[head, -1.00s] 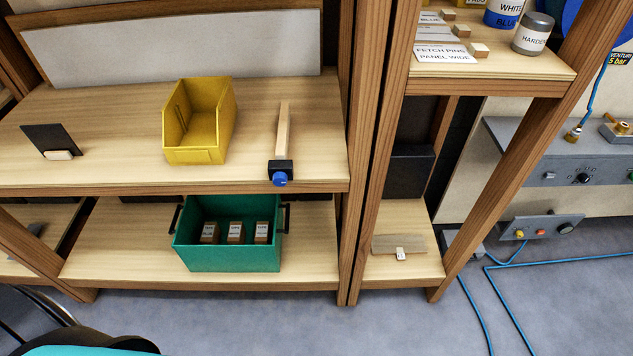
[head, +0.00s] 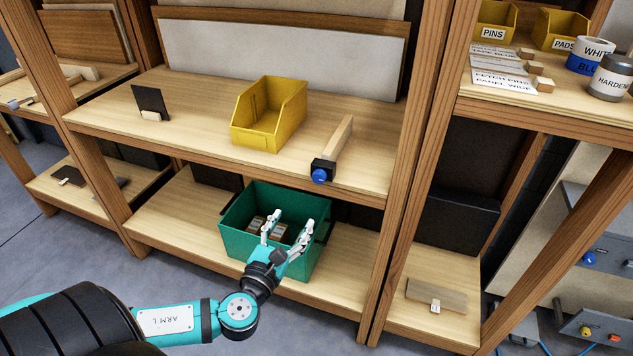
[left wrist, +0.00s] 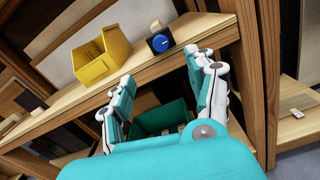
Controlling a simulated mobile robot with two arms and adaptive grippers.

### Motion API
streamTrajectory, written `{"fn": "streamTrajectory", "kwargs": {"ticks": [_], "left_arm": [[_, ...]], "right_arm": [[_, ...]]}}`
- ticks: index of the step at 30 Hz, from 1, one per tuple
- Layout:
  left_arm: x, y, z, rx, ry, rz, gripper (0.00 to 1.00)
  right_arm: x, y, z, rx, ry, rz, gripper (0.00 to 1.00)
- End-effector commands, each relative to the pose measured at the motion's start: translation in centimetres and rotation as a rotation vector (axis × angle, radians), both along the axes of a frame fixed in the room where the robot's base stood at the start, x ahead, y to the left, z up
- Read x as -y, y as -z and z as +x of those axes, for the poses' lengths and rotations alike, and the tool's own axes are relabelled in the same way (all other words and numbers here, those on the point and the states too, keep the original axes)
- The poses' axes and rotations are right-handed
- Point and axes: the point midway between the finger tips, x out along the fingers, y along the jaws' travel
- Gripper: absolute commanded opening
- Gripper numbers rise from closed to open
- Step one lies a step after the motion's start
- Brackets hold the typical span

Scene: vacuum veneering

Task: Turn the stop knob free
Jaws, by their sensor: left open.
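The stop knob (head: 319,176) is a blue round knob on a black block at the front end of a wooden bar (head: 338,138), on the middle shelf's front edge. It also shows in the left wrist view (left wrist: 159,43), above and beyond the fingers. My left gripper (head: 289,226) is open and empty, in front of the green crate and below the knob, apart from it. In the left wrist view its two fingers (left wrist: 160,97) are spread wide. My right gripper is not in view.
A yellow bin (head: 268,112) stands left of the bar on the shelf (head: 200,115). The green crate (head: 243,245) with small labelled blocks sits on the lower shelf. A wooden post (head: 405,150) rises to the right of the knob. Shelf surface left of the yellow bin is mostly clear.

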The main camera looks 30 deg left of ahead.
Motion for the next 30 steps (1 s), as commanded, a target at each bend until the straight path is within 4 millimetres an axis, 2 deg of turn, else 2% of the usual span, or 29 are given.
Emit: {"fn": "streamTrajectory", "kwargs": {"ticks": [10, 18, 24, 30], "left_arm": [[-1.8, -0.3, 7.2, 0.004, -0.004, -0.005, 0.57], [-3.1, -0.1, 12.6, 0.001, -0.004, -0.007, 0.57], [-3.7, 0.0, 15.0, -0.001, -0.004, -0.007, 0.57], [-3.8, 0.1, 15.8, -0.002, -0.002, -0.008, 0.57]], "right_arm": [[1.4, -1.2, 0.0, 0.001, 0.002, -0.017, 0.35], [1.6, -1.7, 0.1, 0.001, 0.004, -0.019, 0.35], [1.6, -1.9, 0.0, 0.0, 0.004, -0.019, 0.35], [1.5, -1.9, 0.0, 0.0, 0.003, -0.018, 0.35]]}}
